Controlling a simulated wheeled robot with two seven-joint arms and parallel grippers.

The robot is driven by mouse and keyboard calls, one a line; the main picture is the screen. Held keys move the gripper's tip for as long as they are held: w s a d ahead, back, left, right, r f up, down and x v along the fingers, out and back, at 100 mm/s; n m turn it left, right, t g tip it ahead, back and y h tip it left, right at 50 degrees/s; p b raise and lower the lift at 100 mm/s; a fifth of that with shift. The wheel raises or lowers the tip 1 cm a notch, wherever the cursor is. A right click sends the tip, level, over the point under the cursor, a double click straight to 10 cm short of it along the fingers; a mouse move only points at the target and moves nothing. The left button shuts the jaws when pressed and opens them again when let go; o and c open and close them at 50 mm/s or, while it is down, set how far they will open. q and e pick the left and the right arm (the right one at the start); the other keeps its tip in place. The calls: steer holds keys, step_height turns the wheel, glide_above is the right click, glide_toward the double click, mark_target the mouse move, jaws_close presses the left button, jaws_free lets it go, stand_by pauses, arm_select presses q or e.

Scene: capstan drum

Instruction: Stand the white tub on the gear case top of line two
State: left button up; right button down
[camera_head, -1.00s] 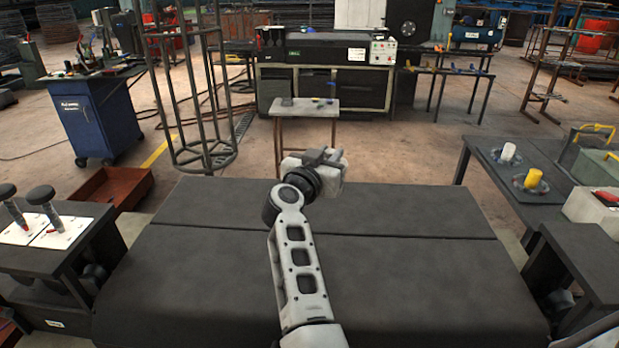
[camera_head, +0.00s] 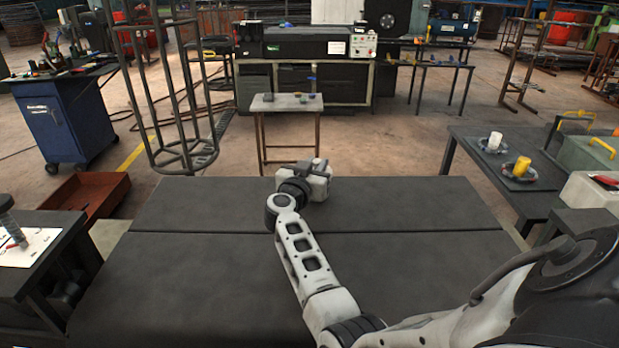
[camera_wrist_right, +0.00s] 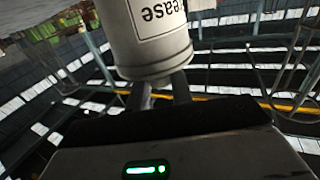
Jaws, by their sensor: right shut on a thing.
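My right gripper (camera_head: 310,178) is held out over the far edge of the dark slab, seen from behind in the head view. In the right wrist view, its two fingers (camera_wrist_right: 163,92) are shut on the white tub (camera_wrist_right: 150,55), a pale cylinder with a partly visible label ending in "ease". Its far end is cut off by the frame. In the head view the hand hides most or all of the tub, and I cannot pick it out. I cannot tell which surface is the gear case top of line two. My left gripper is not in view.
A wide dark slab (camera_head: 400,265) fills the front. A small table (camera_head: 285,103) with little items stands beyond it. A right-hand table (camera_head: 470,150) carries a white cylinder (camera_head: 494,141) and a yellow one (camera_head: 522,166). A red tray (camera_head: 85,205) and wire cage stand left.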

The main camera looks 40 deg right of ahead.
steer(key=shift+f, duration=0.5)
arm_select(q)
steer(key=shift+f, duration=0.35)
arm_select(e)
steer(key=shift+r, duration=0.15)
steer(key=shift+s+f, duration=0.15)
steer(key=shift+f, duration=0.45)
steer(key=c, duration=1.2)
jaws_free()
steer(key=shift+a+f, duration=0.1)
steer(key=shift+f, duration=0.2)
steer(key=shift+c, duration=0.2)
steer(key=shift+r, duration=0.6)
arm_select(q)
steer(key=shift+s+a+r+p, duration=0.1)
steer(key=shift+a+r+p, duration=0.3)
steer(key=shift+p, duration=0.85)
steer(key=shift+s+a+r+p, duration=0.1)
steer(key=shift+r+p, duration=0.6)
steer(key=shift+p, duration=0.5)
arm_select(e)
steer(key=v, duration=0.7)
steer(key=shift+a+r, duration=0.15)
